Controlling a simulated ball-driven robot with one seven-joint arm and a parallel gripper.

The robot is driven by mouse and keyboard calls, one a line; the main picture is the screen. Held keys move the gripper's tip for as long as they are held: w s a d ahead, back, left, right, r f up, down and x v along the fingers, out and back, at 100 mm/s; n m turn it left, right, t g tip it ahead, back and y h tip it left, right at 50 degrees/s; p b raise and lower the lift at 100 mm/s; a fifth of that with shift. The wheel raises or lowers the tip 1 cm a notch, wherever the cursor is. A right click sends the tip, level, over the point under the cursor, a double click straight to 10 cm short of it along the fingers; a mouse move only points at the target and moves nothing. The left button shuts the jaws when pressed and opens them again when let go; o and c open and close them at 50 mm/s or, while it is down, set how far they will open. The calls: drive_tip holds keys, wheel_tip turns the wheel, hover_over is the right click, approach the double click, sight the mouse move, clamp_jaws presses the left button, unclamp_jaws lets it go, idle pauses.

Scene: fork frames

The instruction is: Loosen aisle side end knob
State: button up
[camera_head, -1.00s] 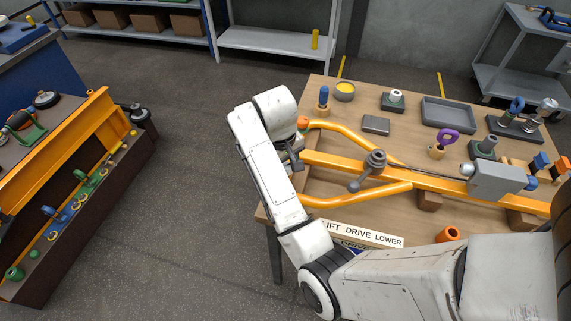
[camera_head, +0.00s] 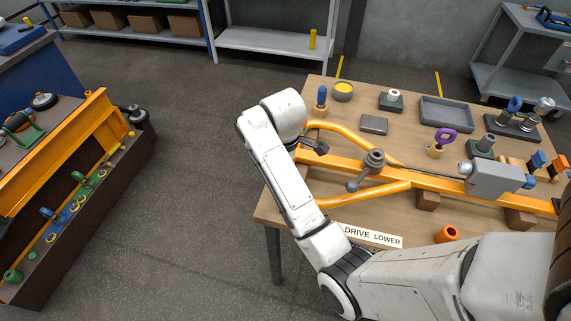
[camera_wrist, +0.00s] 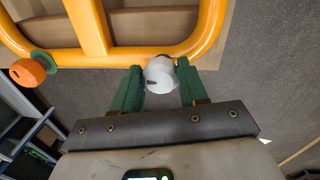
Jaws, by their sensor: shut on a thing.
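The orange fork frame (camera_head: 400,188) lies on the wooden table. It fills the top of the wrist view (camera_wrist: 95,28). A pale grey rounded knob (camera_wrist: 160,73) sits at the outer edge of the frame's end bar. My gripper (camera_wrist: 160,84) is shut on this knob, one green finger on each side. Whether the knob is seated against the bar cannot be told. An orange knob with a green collar (camera_wrist: 28,72) is at the left corner of the frame in the wrist view. In the head view my arm hides both knobs and my fingertips.
The wooden table (camera_head: 275,215) holds a grey tray (camera_head: 447,112), a yellow-filled bowl (camera_head: 343,91), a blue-topped peg (camera_head: 321,98) and a purple ring handle (camera_head: 446,137). A grey lever (camera_head: 370,165) stands on the frame. Another bench with an orange rail (camera_head: 60,145) is at left. Floor between is clear.

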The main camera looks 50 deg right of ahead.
drive_tip(key=shift+f+n, duration=0.1)
drive_tip(key=shift+n, duration=0.4)
drive_tip(key=o, duration=1.1)
